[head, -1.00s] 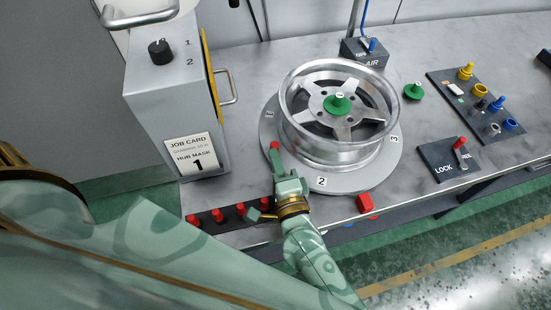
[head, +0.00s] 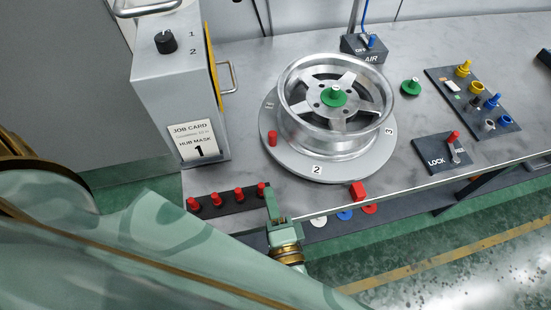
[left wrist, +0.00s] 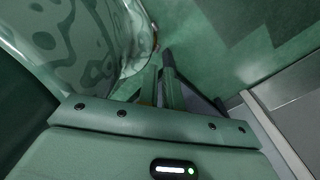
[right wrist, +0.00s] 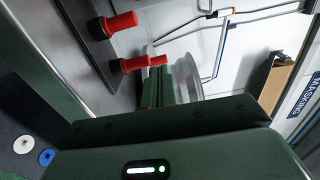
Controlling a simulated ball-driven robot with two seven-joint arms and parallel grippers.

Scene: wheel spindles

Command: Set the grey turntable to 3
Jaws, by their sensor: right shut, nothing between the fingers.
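The grey turntable (head: 300,166) is a flat disc on the bench with a silver wheel (head: 345,137) lying on it. Label 2 faces the front edge and label 3 the right; other labels are not readable. A red peg (head: 272,138) stands on the disc's left rim. My right gripper (head: 270,205) is shut and empty at the bench's front edge, apart from the disc and peg. The right wrist view shows its fingers (right wrist: 160,92) together. In the left wrist view my left gripper (left wrist: 168,88) hangs over the green floor; its opening is unclear.
A red block (head: 358,191) sits at the front edge near label 2. A strip of red pegs (head: 226,198) is left of my right gripper.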

